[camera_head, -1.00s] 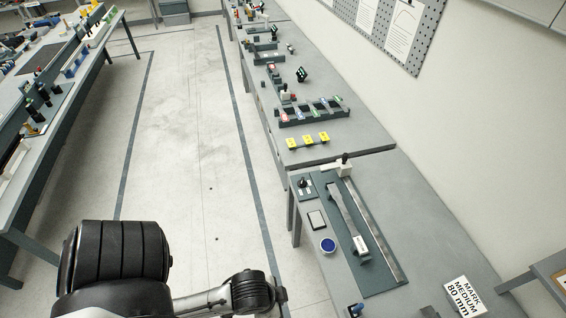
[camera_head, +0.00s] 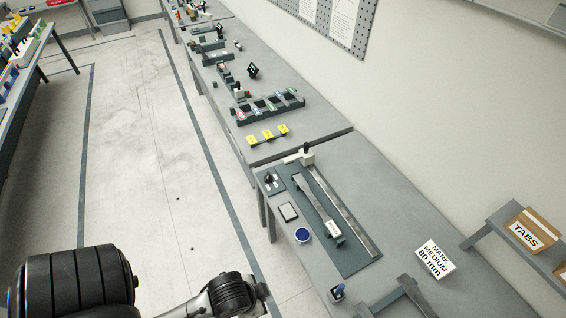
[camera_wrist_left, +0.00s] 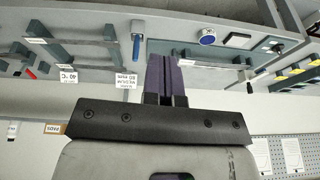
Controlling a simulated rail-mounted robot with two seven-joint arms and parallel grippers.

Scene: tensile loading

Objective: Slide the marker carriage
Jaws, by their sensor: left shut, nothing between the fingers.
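The marker carriage (camera_head: 304,156), a small white block with a dark knob, sits at the far end of a metal rail (camera_head: 340,210) on a dark teal base plate (camera_head: 355,262). A flat grey bar (camera_head: 315,205) with a white label at its near end lies beside the rail. In the left wrist view the plate (camera_wrist_left: 222,50) is at the upper right, and a small white block that looks like the carriage (camera_wrist_left: 250,87) is at its lower edge. My left gripper (camera_wrist_left: 165,62) is shut and empty, apart from the carriage. My right gripper is not in view.
A blue round pad (camera_head: 303,234), a flat grey-white pad (camera_head: 288,212) and a small knobbed box (camera_head: 270,182) stand left of the plate. A "MARK MEDIUM 80 mm" sign (camera_head: 435,258) stands to the right. A blue-topped item (camera_head: 337,292) and a grey frame (camera_head: 400,295) are nearer.

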